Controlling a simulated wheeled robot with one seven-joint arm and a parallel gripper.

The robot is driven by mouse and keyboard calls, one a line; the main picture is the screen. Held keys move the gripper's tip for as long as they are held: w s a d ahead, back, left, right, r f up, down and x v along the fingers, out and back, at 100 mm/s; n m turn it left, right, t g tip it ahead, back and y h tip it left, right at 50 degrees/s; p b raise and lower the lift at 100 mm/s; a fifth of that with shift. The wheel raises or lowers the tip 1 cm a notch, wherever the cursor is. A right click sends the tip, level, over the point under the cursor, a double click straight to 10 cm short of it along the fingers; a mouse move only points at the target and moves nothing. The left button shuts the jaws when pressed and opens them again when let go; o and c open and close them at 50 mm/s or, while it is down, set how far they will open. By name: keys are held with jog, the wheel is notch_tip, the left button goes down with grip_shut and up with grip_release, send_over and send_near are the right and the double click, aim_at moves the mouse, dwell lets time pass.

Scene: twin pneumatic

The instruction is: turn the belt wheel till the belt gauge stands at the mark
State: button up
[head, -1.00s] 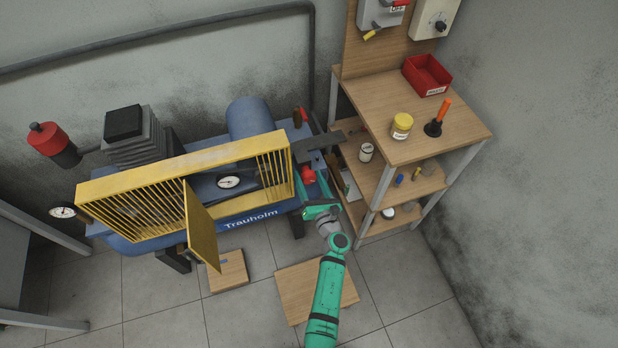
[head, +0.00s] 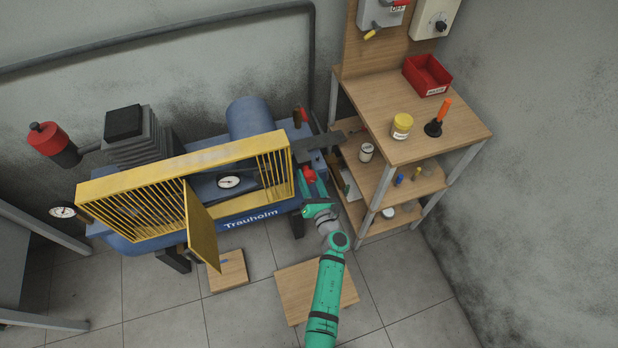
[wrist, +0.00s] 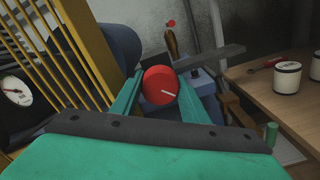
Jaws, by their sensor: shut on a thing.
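The red belt wheel (wrist: 160,86) has a white line on its face, which slants down to the right. It also shows in the head view (head: 309,174) at the right end of the blue machine. My gripper (wrist: 161,92) is shut on this wheel, one green finger on each side. In the head view my gripper (head: 309,178) reaches it from the front. A round white gauge (head: 229,182) sits behind the yellow guard; it shows partly at the left of the wrist view (wrist: 16,91). Its needle and mark are too small to read surely.
The yellow guard (head: 185,172) stands left of the wheel, with its door open. A wooden shelf unit (head: 440,140) stands close on the right. A grey flat bar (wrist: 211,57) lies just behind the wheel. A second gauge (head: 62,212) hangs at far left.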

jog(key=m, duration=0.7)
jog(key=shift+m, duration=0.4)
jog(key=m, duration=0.3)
jog(key=shift+w+a, duration=0.1)
jog(key=shift+d+m, duration=0.2)
jog(key=shift+m, duration=1.6)
jog(key=shift+a, duration=0.1)
jog(key=shift+s, duration=0.2)
